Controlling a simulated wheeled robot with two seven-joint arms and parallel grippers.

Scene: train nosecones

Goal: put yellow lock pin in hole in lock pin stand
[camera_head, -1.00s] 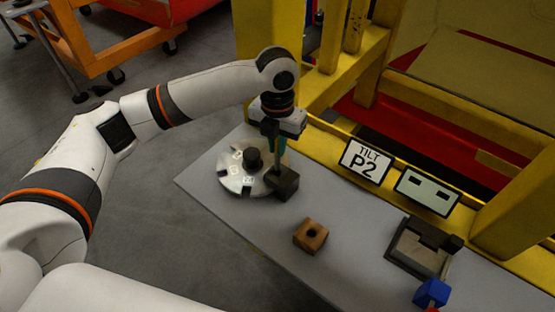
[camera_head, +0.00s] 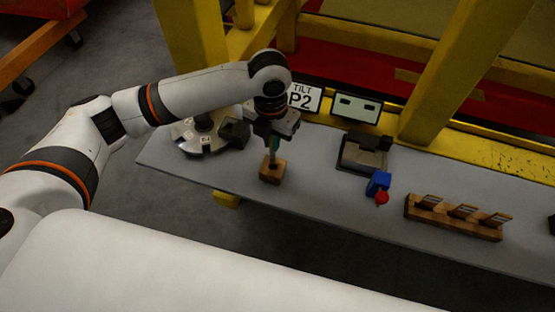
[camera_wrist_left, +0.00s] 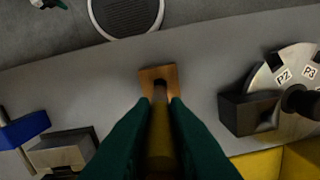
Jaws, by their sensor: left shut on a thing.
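The lock pin stand is a small wooden block (camera_head: 272,174) on the grey table, also at the top centre of the left wrist view (camera_wrist_left: 158,73). My left gripper (camera_head: 271,150) is directly above it, pointing down, with dark green fingers. In the wrist view the fingers (camera_wrist_left: 160,110) are shut on the yellow lock pin (camera_wrist_left: 160,138). The pin's dark lower end overlaps the block, where the hole is. The hole is hidden behind the pin, and I cannot tell whether the tip is inside it. My right gripper is not in view.
A round numbered disc (camera_head: 190,139) with a dark block (camera_head: 235,132) lies left of the stand. A grey-black fixture (camera_head: 362,155), a blue block with a red knob (camera_head: 378,184) and a wooden rack (camera_head: 452,217) lie to the right. Yellow frame posts rise behind.

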